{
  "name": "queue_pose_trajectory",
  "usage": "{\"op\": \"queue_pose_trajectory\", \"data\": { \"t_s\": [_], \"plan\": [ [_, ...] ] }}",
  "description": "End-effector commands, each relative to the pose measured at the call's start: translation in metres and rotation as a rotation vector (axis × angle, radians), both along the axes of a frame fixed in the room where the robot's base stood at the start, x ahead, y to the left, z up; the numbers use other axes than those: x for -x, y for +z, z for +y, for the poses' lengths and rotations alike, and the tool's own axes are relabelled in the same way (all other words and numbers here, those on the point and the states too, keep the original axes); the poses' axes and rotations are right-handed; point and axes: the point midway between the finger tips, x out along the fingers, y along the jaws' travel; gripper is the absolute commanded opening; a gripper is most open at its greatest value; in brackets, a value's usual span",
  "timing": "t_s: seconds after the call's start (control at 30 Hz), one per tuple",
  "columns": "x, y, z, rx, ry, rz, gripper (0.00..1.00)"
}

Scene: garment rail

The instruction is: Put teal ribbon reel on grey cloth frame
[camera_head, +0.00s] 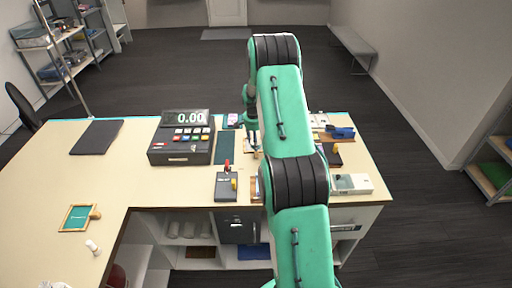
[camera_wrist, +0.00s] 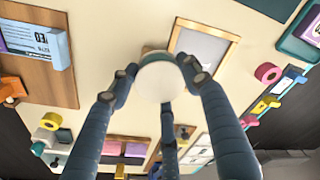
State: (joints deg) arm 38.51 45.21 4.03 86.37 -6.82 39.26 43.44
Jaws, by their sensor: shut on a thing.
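My gripper (camera_wrist: 160,82) is shut on a round reel (camera_wrist: 162,80) in the wrist view. The reel turns its pale, cream-white flat end to the camera, so its ribbon colour is mostly hidden. I take it to be the teal ribbon reel. The grey cloth frame (camera_wrist: 205,48), a wooden border around pale grey cloth, lies just beyond the reel, slightly to the right. The reel overlaps its near left edge in the picture; I cannot tell whether they touch. In the head view my arm hides most of the gripper and this area.
A pink reel (camera_wrist: 268,73) lies to the right by colourful clips. A wooden board (camera_wrist: 40,45) with a blue-white box is at left. In the head view, a cash register (camera_head: 182,140) and a teal cloth frame (camera_head: 78,217) stand on the counter (camera_head: 125,165), whose left middle is clear.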

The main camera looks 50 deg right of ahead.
Motion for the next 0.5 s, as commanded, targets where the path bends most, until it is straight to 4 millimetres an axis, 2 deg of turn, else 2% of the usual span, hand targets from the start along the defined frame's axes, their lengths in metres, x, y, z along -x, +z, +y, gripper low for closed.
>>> {"op": "queue_pose_trajectory", "data": {
  "t_s": [0.3, 0.5],
  "plan": [
    [0.001, -0.028, 0.001, -0.001, 0.001, 0.001, 0.21],
    [0.001, -0.034, 0.000, -0.001, 0.000, 0.001, 0.21]
  ]
}}
